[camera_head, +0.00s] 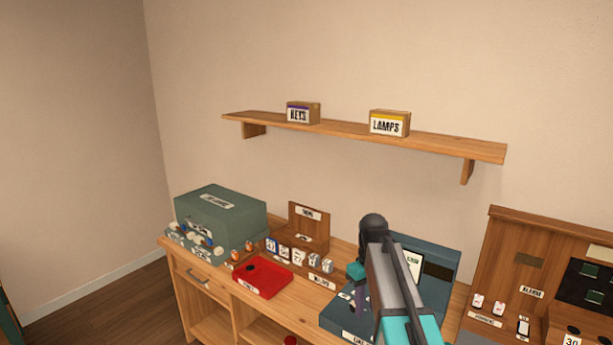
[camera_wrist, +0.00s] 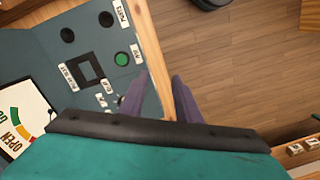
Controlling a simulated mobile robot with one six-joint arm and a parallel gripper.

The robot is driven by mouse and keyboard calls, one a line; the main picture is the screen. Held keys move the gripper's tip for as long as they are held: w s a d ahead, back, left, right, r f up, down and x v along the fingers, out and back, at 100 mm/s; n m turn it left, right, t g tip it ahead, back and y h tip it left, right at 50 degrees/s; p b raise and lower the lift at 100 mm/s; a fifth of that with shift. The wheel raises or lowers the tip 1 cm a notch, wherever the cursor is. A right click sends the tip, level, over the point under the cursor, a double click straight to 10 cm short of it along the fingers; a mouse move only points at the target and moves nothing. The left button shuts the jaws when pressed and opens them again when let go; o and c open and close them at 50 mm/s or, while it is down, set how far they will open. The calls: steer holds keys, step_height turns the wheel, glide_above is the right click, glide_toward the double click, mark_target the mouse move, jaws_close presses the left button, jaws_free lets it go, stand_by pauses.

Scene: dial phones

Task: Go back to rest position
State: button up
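My gripper (camera_wrist: 161,76) shows in the wrist view as two purple fingers standing apart, with nothing between them. It is over the front edge of the wooden desk (camera_wrist: 154,50), beside a blue-grey console (camera_wrist: 50,35). The console has a green button (camera_wrist: 122,59), dark round knobs and a black square outline. In the head view my gripper (camera_head: 360,295) is partly hidden by my own arm, in front of the console (camera_head: 436,252). Whether it touches the console cannot be told.
A red tray (camera_head: 262,288), a green-grey box (camera_head: 222,212) and a wooden stand (camera_head: 309,228) with several small labelled pieces are to the left. A wooden panel (camera_head: 500,240) stands at right. A shelf (camera_head: 340,128) with two boxes hangs above. Open floor (camera_wrist: 235,70) lies before the desk.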

steer(key=s+f+m+g+b, duration=0.1)
steer(key=s+f, duration=0.4)
steer(key=f, duration=0.6)
steer(key=s+f+m+g+b, duration=0.15)
steer(key=s+f, duration=0.35)
steer(key=f, duration=0.6)
steer(key=s+f+b, duration=0.2)
steer(key=s+f, duration=0.3)
steer(key=f, duration=0.5)
steer(key=s+f+m+g+b, duration=0.1)
steer(key=s+f+b, duration=0.1)
steer(key=s+f, duration=0.8)
steer(key=s+f+m+g+b, duration=0.1)
steer(key=s+f+m+b, duration=0.1)
steer(key=s+f, duration=0.9)
steer(key=s, duration=0.5)
steer(key=shift+f+g, duration=0.2)
steer(key=shift+g, duration=0.15)
